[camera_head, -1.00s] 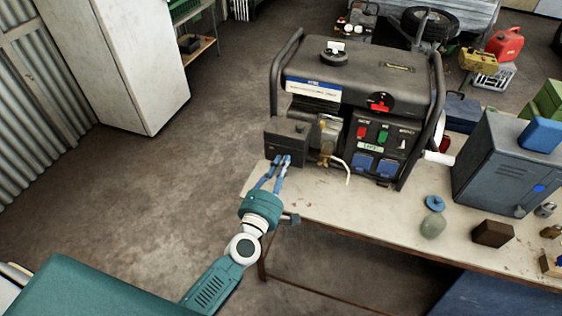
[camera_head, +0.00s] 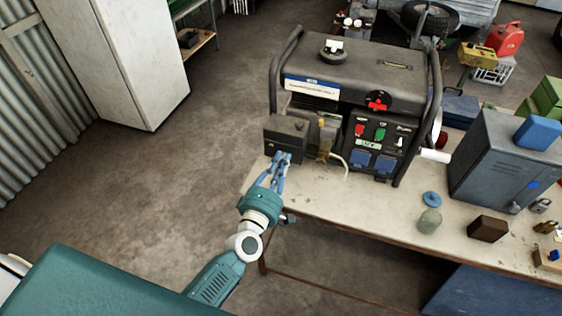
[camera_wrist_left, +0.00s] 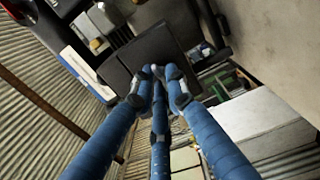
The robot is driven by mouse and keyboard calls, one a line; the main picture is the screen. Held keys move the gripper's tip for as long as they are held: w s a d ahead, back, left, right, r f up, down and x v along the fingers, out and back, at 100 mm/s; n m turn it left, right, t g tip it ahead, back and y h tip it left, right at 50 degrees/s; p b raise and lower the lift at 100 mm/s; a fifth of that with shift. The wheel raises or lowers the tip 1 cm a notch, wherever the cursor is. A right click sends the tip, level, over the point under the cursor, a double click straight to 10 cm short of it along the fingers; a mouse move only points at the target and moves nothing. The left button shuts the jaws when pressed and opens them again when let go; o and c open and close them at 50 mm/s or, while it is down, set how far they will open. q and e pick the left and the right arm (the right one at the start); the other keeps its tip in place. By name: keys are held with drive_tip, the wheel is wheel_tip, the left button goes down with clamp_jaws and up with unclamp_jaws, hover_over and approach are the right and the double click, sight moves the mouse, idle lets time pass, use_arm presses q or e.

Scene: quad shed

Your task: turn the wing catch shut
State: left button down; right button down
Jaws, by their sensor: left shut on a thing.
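A black generator (camera_head: 350,80) stands on the workbench. A small dark box (camera_head: 285,135) sits on its left front side and also shows in the left wrist view (camera_wrist_left: 145,50). My left gripper (camera_head: 283,157), with blue fingers, reaches the front face of this box. In the left wrist view its fingertips (camera_wrist_left: 158,74) are drawn together against the box face. They are shut on a small part there, at the place of the wing catch. The catch itself is hidden by the fingertips, so its angle cannot be told. My right gripper is not in view.
A blue disc (camera_head: 431,199), a brown block (camera_head: 488,229) and a grey metal cabinet (camera_head: 500,160) stand farther right. The floor at left is clear.

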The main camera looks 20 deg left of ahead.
use_arm(q)
drive_tip(key=shift+s+d+f, duration=0.15)
drive_tip(key=shift+s+f, duration=0.05)
drive_tip(key=shift+f, duration=0.3)
drive_tip(key=c, duration=1.8)
unclamp_jaws()
drive_tip(key=shift+r, duration=0.1)
drive_tip(key=shift+w+r, duration=0.15)
drive_tip(key=shift+r, duration=0.1)
drive_tip(key=s, duration=1.2)
drive_tip(key=shift+a, duration=0.25)
